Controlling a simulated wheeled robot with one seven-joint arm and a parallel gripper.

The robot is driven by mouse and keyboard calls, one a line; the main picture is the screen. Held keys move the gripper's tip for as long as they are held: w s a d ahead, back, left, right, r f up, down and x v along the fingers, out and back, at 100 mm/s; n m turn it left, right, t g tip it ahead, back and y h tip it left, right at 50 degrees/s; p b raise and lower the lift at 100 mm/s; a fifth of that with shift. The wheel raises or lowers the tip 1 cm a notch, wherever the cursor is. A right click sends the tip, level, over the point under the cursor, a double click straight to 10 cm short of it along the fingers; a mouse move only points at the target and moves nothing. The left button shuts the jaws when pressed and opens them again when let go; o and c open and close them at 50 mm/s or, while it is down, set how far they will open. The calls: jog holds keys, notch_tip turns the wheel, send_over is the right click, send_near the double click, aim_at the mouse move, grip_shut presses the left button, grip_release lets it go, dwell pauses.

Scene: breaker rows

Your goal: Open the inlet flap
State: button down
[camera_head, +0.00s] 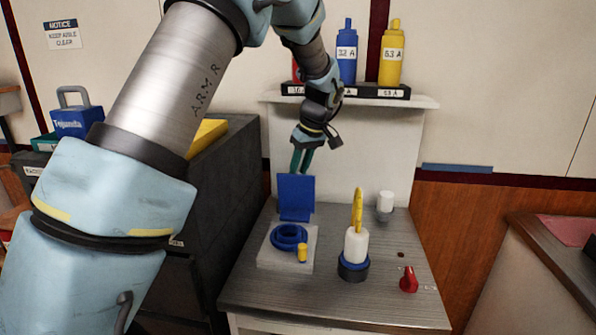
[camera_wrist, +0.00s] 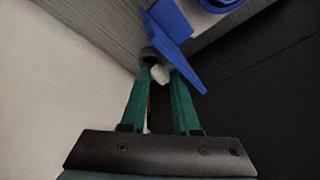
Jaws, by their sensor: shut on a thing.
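The inlet flap appears to be the blue panel (camera_head: 296,190) standing upright at the back left of the grey worktop, with a blue lower part in front of it. In the wrist view the blue panel (camera_wrist: 178,52) slants past my fingertips. My gripper (camera_head: 301,160) comes down from above to the panel's top edge. Its green fingers (camera_wrist: 160,72) are closed at the panel, with a small pale piece and a dark grey round part between or behind their tips. The exact contact is partly hidden.
On the worktop (camera_head: 330,297) stand a white plate (camera_head: 267,262) with a blue ring and yellow peg, a white-and-blue holder (camera_head: 355,250) with a yellow piece, a white knob (camera_head: 385,202) and a red lever (camera_head: 409,280). A shelf (camera_head: 415,101) with bottles is above; a dark cabinet (camera_head: 225,170) is left.

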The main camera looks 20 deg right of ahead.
aim_at(310, 196)
jog(key=shift+s+d, duration=0.15)
jog(key=shift+d, duration=0.2)
jog(key=c, duration=0.8)
grip_release()
jog(key=shift+o, duration=0.9)
jog(key=shift+a, duration=0.15)
jog(key=shift+r, duration=0.1)
jog(key=b+v, duration=0.2)
jog(key=v, duration=0.8)
jog(key=shift+r, duration=0.3)
